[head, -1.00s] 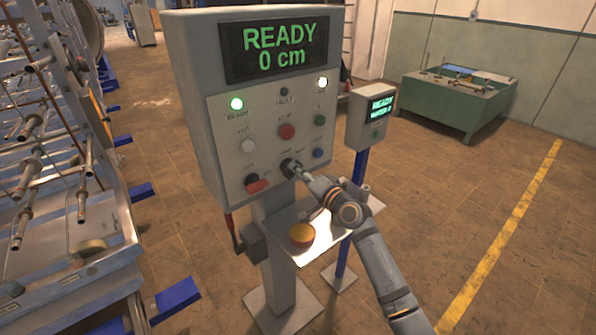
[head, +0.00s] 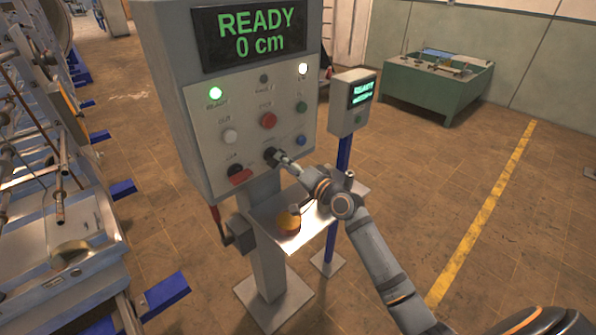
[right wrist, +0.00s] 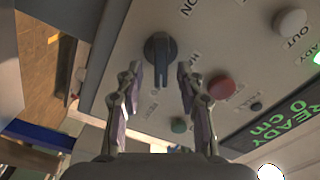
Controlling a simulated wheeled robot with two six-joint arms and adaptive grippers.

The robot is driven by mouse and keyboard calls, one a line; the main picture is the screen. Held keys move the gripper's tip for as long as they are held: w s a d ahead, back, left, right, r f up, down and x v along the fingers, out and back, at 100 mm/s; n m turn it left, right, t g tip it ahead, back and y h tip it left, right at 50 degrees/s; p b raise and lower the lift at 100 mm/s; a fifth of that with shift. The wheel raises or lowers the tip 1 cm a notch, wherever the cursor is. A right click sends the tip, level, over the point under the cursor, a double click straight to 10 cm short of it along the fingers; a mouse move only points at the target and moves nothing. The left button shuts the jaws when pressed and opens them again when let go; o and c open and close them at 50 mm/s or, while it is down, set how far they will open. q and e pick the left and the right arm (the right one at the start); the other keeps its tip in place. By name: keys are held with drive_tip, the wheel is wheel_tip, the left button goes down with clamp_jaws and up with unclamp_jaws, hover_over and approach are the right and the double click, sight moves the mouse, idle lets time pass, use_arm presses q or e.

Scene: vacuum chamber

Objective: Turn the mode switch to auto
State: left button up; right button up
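The mode switch is a black rotary knob (head: 270,155) low on the grey control panel (head: 205,165). In the right wrist view the knob (right wrist: 159,52) has its grip bar pointing down the picture, and the labels around it are only partly legible. My right gripper (head: 281,160) is at the knob in the head view. In the right wrist view my right gripper (right wrist: 160,78) is open, with one finger on each side of the knob's bar and a visible gap on both sides. My left gripper is not in view.
The display (head: 250,36) reads READY 0 cm. A small shelf (head: 262,216) sits below. A second panel (head: 347,118) stands right.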

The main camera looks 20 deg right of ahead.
drive_tip(key=v, duration=1)
drive_tip(key=shift+r, duration=0.1)
